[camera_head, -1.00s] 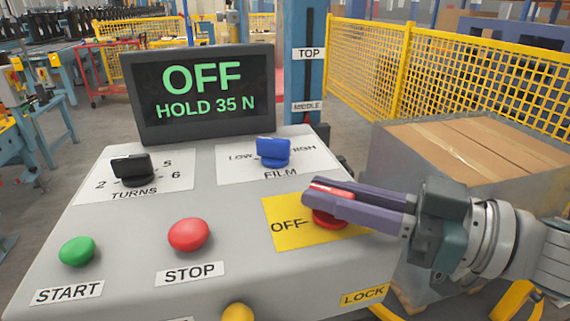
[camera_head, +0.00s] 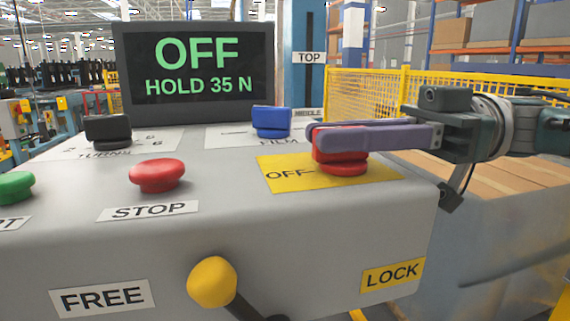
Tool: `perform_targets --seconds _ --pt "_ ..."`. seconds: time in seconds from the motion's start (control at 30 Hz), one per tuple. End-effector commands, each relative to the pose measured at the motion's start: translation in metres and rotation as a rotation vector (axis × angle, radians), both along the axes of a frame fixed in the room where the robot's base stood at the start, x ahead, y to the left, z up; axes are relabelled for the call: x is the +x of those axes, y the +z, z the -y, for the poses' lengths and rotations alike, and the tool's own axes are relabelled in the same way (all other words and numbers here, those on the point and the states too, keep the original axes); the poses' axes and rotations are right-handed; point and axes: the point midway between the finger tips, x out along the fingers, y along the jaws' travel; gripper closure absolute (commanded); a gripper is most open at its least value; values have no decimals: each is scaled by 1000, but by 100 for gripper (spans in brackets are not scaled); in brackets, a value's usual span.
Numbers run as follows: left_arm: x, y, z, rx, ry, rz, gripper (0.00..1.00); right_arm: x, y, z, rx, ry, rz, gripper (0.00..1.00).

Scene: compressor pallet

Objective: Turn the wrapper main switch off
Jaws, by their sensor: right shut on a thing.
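The red main switch (camera_head: 343,168) stands on a yellow plate (camera_head: 285,181) with an OFF mark, at the right of the grey control panel (camera_head: 240,215). My right gripper (camera_head: 318,136) reaches in from the right and is shut on the red switch knob. Its purple fingers hide part of the knob's top. The handle appears to lie along the fingers, toward the OFF side. The display (camera_head: 200,70) behind the panel reads "OFF HOLD 35 N". My left gripper is out of view.
The panel also carries a black TURNS knob (camera_head: 108,129), a blue FILM knob (camera_head: 271,121), a red STOP button (camera_head: 157,174) and a green button (camera_head: 14,187). A yellow-knobbed lever (camera_head: 212,281) sits at the front between FREE and LOCK labels. A wrapped carton load (camera_head: 510,230) stands right.

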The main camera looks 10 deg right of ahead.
Motion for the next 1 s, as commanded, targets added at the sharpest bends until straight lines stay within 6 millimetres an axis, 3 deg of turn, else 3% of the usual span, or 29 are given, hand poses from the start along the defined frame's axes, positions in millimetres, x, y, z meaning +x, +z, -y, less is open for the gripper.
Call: perform_targets --seconds 0.53,0.57,0.8,1.0 --pt "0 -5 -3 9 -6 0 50 -1 1 -1 2 26 0 100" --pt "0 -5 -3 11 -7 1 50 -1 1 -1 2 26 0 78" --pt "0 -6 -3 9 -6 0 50 0 1 -1 1 24 0 51" --pt "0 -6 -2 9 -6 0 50 0 0 0 1 23 0 51"
